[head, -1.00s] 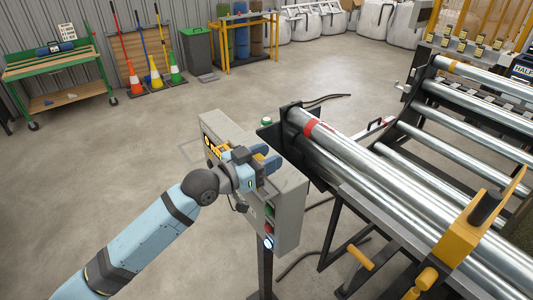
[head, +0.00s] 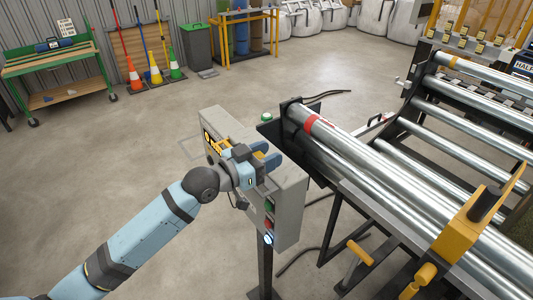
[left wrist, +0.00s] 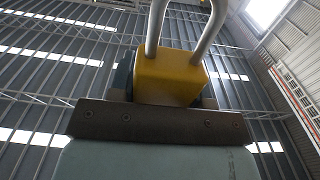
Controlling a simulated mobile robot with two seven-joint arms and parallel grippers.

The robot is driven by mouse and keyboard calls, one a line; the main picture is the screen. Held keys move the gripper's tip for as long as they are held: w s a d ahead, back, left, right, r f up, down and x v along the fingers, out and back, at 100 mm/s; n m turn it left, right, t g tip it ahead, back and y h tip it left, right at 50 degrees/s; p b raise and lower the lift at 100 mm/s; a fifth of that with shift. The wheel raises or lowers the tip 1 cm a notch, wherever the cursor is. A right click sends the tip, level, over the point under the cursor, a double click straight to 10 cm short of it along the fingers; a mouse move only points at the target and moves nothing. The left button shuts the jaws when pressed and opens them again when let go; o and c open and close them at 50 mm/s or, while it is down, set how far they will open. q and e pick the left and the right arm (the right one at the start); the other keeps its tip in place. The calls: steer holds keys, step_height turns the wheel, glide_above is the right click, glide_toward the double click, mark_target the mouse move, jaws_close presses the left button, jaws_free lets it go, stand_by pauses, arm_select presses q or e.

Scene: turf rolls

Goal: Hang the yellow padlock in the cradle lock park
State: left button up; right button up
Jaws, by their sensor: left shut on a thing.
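The yellow padlock (left wrist: 170,78) fills the upper middle of the left wrist view, its grey metal shackle rising from its top out of the picture. My left gripper (head: 266,155) is shut on the padlock's body. In the head view this gripper is in front of the upper part of the grey control box (head: 289,190), and the padlock cannot be made out clearly there. I cannot tell whether the shackle touches anything. I cannot pick out the cradle lock park with certainty. My right gripper is out of view.
The control box stands on a post and carries green and red buttons (head: 269,222). The steel roller cradle (head: 370,165) with yellow fittings is close on its right. A green workbench (head: 60,62) and cones stand at the back left. The floor left of the box is clear.

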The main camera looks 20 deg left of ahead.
arm_select(q)
steer(key=shift+p, duration=0.4)
stand_by(0.9)
steer(key=shift+f+b, duration=1.6)
steer(key=shift+f, duration=1.05)
steer(key=o, duration=1.1)
steer(key=shift+r, duration=0.1)
steer(key=shift+c, duration=0.2)
steer(key=b+v, duration=0.2)
steer(key=v, duration=1.1)
steer(key=shift+s+a, duration=0.25)
steer(key=shift+s, duration=0.05)
